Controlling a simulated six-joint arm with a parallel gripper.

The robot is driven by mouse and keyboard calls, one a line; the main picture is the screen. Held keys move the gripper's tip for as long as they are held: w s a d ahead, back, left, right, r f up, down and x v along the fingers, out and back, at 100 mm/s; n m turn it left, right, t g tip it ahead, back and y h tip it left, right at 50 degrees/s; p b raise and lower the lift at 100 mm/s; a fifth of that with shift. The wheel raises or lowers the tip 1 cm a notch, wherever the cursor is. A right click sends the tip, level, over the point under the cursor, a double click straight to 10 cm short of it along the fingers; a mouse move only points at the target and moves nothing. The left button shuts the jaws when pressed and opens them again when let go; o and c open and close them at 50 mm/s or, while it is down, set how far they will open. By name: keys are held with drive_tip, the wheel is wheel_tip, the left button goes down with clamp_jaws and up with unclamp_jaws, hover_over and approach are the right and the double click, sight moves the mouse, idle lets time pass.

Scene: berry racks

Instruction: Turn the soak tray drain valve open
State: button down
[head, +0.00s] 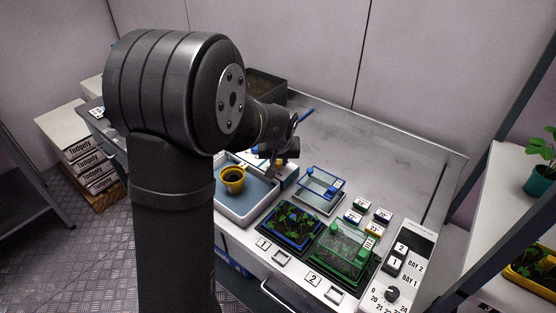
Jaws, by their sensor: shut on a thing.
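The soak tray (222,212) is a shallow pale tray with a blue inside, at the front left of the bench. A yellow pot (232,180) of dark soil stands in it. My gripper (278,161) is at the tray's back right, above a pale block (287,180) beside the tray. It is shut on a small part there, which looks like the drain valve handle. The jaws and my arm hide most of this part, so its angle cannot be told. My arm also covers the tray's left side.
Seedling trays, one blue-rimmed (293,242) and one under a green cover (342,250), stand right of the soak tray. A blue-framed cover (320,185), small labelled blocks (373,230) and a control panel (405,262) are near. The bench's back right is clear.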

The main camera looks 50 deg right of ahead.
drive_tip(key=shift+n, duration=0.5)
drive_tip(key=shift+t, duration=0.3)
drive_tip(key=c, duration=1.3)
unclamp_jaws()
drive_tip(key=shift+o, duration=0.2)
drive_tip(key=shift+r, duration=0.1)
drive_tip(key=v, duration=1.7)
drive_tip(key=shift+d+r, duration=0.25)
drive_tip(key=shift+d, duration=0.1)
drive_tip(key=shift+y, duration=0.3)
drive_tip(key=x, duration=1.7)
drive_tip(key=shift+d+f, duration=0.1)
drive_tip(key=shift+f, duration=0.15)
